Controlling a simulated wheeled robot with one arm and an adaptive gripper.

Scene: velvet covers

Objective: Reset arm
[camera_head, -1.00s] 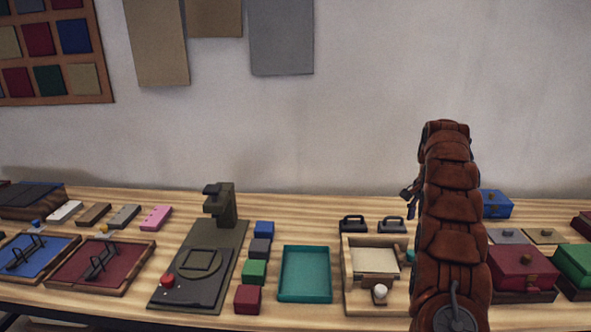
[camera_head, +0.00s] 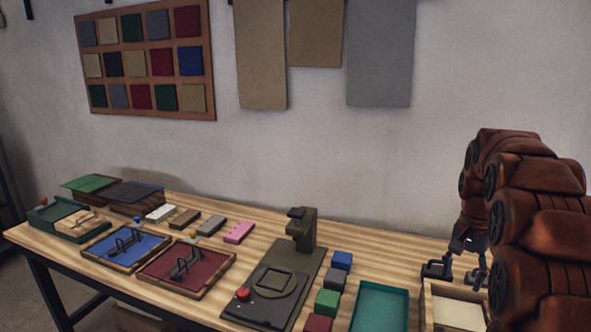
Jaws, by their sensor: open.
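My arm, brown and segmented, rises at the right edge of the head view and bends down behind itself. My gripper (camera_head: 456,270) shows at the end of it, with dark fingers spread apart and pointing down. It is open and I see nothing between the fingers. It hangs near the back of the cream-lined wooden box (camera_head: 457,312), which is partly cut off by the lower edge and partly hidden by my arm. I cannot tell whether the fingers touch anything.
A dark press (camera_head: 284,276) with a red knob stands mid-table. Beside it are several coloured blocks (camera_head: 327,303) and a teal tray (camera_head: 380,306). Red (camera_head: 187,269) and blue (camera_head: 126,246) trays with wire clips lie left. Hinged boxes stand at the far left end.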

